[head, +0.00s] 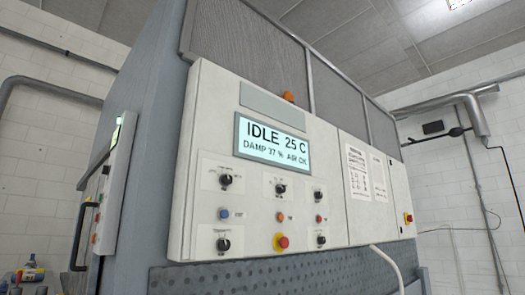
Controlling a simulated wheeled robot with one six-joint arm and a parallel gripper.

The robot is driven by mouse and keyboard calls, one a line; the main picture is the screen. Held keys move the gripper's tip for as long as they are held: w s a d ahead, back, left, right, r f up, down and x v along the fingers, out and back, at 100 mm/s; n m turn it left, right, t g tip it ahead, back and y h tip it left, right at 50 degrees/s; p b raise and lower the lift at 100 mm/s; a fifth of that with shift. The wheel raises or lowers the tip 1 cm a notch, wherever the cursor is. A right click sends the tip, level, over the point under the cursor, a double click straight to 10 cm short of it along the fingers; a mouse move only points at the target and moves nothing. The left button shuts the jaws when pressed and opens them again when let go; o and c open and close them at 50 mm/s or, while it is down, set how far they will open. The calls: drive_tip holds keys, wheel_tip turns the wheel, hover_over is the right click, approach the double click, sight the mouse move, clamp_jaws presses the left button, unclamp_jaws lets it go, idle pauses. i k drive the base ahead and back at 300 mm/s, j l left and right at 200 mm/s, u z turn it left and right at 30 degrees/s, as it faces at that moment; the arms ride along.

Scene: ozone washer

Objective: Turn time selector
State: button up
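The washer's white control panel (258,205) fills the middle of the head view. It carries several black rotary knobs on small white label plates. Three sit in the upper row: a left knob (225,180), a middle knob (280,189) and a right knob (317,195). Two sit lower down: a lower left knob (223,244) and a lower right knob (321,239). The labels are too small to read, so I cannot tell which knob is the time selector. The display (272,145) reads "IDLE 25 C", "DAMP 37 %", "AIR OK". My gripper is not in view.
Between the knobs are a blue button (224,214), an orange-red button (280,217) and a red button (318,218). A red emergency stop (282,242) sits below. A pale hose (389,264) hangs at the lower right. A door handle (80,237) juts out at left.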

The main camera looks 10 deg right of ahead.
sight(280, 189)
drive_tip(key=i+l+z, duration=0.1)
drive_tip(key=l, duration=0.3)
drive_tip(key=i+l+z, duration=0.1)
drive_tip(key=l, duration=0.3)
drive_tip(key=i+l+z, duration=0.1)
drive_tip(key=i+l, duration=0.15)
drive_tip(key=i+l+z, duration=0.1)
drive_tip(key=l, duration=0.35)
drive_tip(key=i+l+z, duration=0.1)
drive_tip(key=i+l, duration=0.15)
drive_tip(key=l, duration=0.1)
